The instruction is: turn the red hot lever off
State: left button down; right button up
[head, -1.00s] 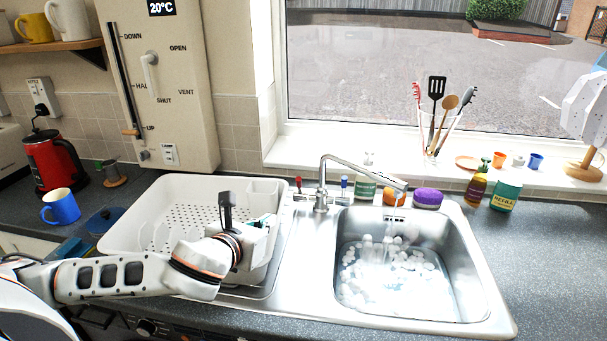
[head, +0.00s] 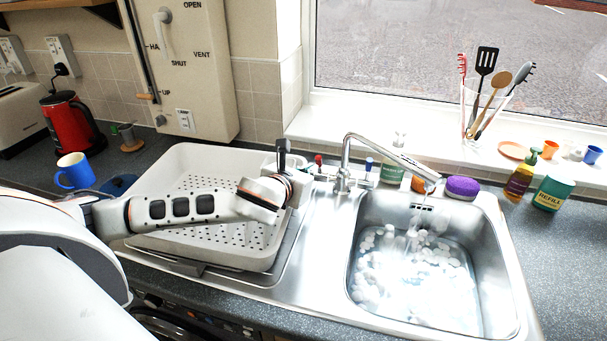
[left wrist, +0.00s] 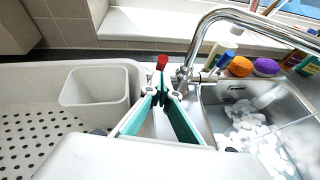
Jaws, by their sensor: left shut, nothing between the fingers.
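The red hot lever (head: 318,160) stands at the left of the tap base in the head view. In the left wrist view the red knob (left wrist: 162,62) shows just beyond my fingertips; I cannot tell whether they touch it. My left gripper (left wrist: 161,88) is shut and empty, pointing at the lever from the drainer side. In the head view my left gripper (head: 304,176) is partly hidden by its own wrist. The blue lever (head: 368,164) stands right of the chrome tap (head: 347,160). A thin stream appears to fall from the spout. My right gripper is not in view.
A white dish rack (head: 165,190) lies under my left arm. Right of it is the steel sink (head: 515,290) with foamy water. A green-labelled bottle (head: 392,172), orange item and purple sponge (head: 462,187) stand behind the sink. The window sill runs behind the tap.

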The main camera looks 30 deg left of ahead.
pick_arm(q)
jog(key=shift+x, duration=0.9)
jog(key=shift+r, duration=0.1)
jog(key=shift+w+a+r, duration=0.25)
jog(key=shift+w+r, duration=0.5)
jog(key=shift+w, duration=0.15)
jog(key=shift+r, duration=0.1)
